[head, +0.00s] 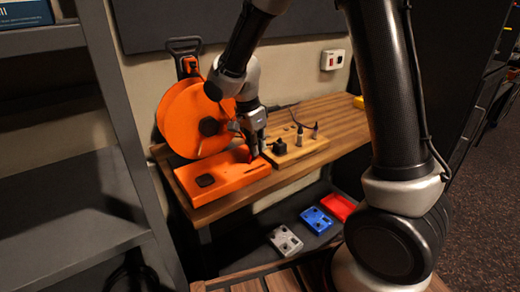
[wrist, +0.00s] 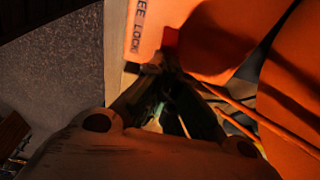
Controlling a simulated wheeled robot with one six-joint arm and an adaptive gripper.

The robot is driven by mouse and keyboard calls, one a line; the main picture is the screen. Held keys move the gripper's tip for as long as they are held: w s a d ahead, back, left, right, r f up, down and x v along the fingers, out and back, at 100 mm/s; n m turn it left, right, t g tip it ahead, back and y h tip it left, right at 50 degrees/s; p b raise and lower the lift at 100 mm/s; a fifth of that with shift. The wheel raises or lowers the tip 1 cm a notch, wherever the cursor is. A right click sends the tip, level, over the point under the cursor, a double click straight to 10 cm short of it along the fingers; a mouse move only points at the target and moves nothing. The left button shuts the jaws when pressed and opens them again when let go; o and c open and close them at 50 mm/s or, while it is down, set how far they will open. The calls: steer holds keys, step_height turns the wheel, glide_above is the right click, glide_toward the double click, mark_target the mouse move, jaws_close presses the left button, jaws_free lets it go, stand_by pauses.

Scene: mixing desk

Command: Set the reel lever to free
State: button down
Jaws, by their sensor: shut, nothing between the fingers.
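The orange reel (head: 188,118) stands upright at the back left of the wooden desk, with a dark hub and an orange base (head: 228,180) in front. My gripper (head: 253,153) is low at the right end of this base, pointing down. In the wrist view the fingers (wrist: 165,88) are shut and empty, close to an orange label plate (wrist: 143,28) reading "EE LOCK", its first letters cut off. A small dark red piece (wrist: 171,38) beside the plate may be the lever. Its position cannot be told, nor whether my fingers touch it.
A wooden block with knobs and plugs (head: 300,147) stands just right of my gripper. Grey, blue (head: 316,219) and red pedals lie on a lower shelf. A grey shelf unit (head: 70,205) borders the left. A wall socket (head: 332,60) is behind.

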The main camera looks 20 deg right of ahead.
steer(key=h, duration=0.1)
steer(key=a+h, duration=0.1)
steer(key=t+h, duration=0.1)
steer(key=shift+s+a+r, duration=0.25)
steer(key=shift+a+r, duration=0.1)
steer(key=shift+a, duration=0.05)
steer(key=shift+d, duration=0.1)
steer(key=shift+r, duration=0.1)
steer(key=shift+r, duration=0.7)
